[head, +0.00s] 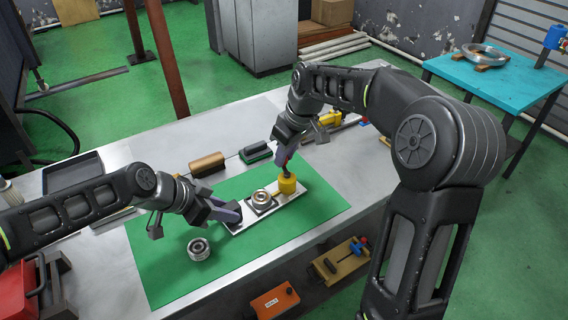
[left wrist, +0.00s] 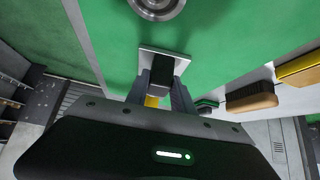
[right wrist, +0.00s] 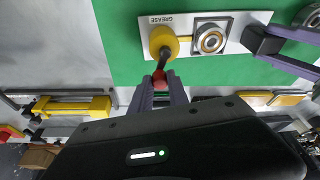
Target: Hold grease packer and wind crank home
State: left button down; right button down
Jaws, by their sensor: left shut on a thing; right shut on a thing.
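The grease packer has a white base plate (head: 262,226) lying on the green mat, with a dark block at its left end, a bearing (head: 262,198) in a square seat at its middle and a yellow pot (head: 287,184) at its right end. The plate is marked GREASE in the right wrist view (right wrist: 165,20). My left gripper (head: 232,211) is shut on the dark block (left wrist: 163,70). My right gripper (head: 283,152) is shut on the red knob (right wrist: 160,77) of the crank (right wrist: 162,59), whose dark arm rises from the pot. The fingers partly hide the knob.
A loose bearing (head: 199,249) lies on the green mat (head: 160,267), left of the packer. A brush (head: 207,164) and a green-black block (head: 256,152) lie behind the mat. A dark tray (head: 72,172) stands at the left. A yellow clamp (head: 328,118) lies at the back right.

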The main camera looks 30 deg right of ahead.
jog(key=m, duration=0.2)
jog(key=m+h, duration=0.1)
jog(key=m, duration=0.1)
jog(key=d+m, duration=0.1)
jog(key=m, duration=0.1)
jog(key=shift+s+h, duration=0.4)
jog(key=c, duration=1.7)
grip_release()
jog(key=shift+d+m, duration=0.1)
jog(key=shift+m, duration=0.3)
jog(key=o, duration=0.5)
jog(key=shift+s, duration=0.1)
jog(key=shift+r, duration=0.1)
jog(key=v, duration=1.1)
jog(key=shift+s+r, duration=0.15)
jog(key=shift+r, duration=0.25)
